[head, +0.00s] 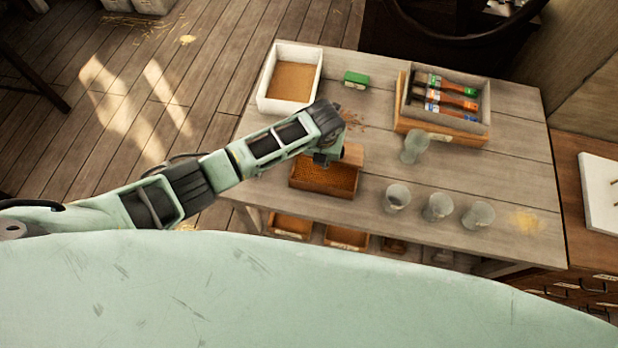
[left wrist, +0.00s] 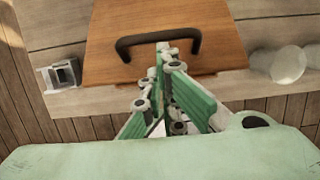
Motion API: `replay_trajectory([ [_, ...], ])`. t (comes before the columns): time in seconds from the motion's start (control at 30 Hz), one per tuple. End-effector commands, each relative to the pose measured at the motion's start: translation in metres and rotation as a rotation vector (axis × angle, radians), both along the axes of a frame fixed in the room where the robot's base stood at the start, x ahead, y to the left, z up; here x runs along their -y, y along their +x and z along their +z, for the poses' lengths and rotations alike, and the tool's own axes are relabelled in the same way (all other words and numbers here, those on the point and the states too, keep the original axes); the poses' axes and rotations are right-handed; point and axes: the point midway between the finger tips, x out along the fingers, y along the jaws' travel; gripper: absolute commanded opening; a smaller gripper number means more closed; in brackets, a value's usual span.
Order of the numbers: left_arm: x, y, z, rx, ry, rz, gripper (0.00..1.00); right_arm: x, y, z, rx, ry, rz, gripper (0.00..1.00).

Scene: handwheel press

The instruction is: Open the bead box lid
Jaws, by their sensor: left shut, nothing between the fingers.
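The bead box (head: 325,190) is a shallow wooden tray-like box near the front edge of the table, with an orange-brown textured surface showing inside its rim. A plain light-wood piece (head: 352,153) shows at its back right, partly behind my gripper. In the left wrist view a flat wooden panel, apparently the lid (left wrist: 110,55), carries a black bow handle (left wrist: 128,43). My left gripper (head: 322,158) is over the back of the box. Its green fingers (left wrist: 163,50) are shut and empty, with tips at the handle's middle; contact is unclear. My right gripper is out of view.
A white tray (head: 262,92) and a green block (head: 356,79) lie behind the box. Several glass jars (head: 397,197) stand to the right. A small metal fitting (left wrist: 58,76) is left of the panel.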

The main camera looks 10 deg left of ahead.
Motion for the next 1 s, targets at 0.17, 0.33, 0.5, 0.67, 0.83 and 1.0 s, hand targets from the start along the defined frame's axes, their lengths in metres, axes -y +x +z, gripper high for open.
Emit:
replay_trajectory([
  [0.17, 0.008, 0.026, 0.022, 0.006, 0.001, 0.001, 0.00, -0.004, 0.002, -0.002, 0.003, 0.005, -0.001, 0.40],
  [0.33, 0.009, 0.039, 0.030, 0.002, 0.001, 0.000, 0.00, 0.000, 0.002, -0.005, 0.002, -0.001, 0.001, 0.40],
  [0.5, 0.009, 0.038, 0.030, 0.002, 0.001, 0.000, 0.00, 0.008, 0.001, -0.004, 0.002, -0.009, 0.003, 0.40],
  [0.67, 0.009, 0.038, 0.030, 0.002, 0.001, 0.001, 0.00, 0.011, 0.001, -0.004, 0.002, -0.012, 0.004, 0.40],
  [0.83, 0.009, 0.038, 0.030, 0.002, 0.001, 0.001, 0.00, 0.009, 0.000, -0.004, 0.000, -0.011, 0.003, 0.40],
  [1.0, 0.009, 0.038, 0.030, 0.002, 0.001, 0.001, 0.00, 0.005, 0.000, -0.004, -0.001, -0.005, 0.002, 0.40],
])
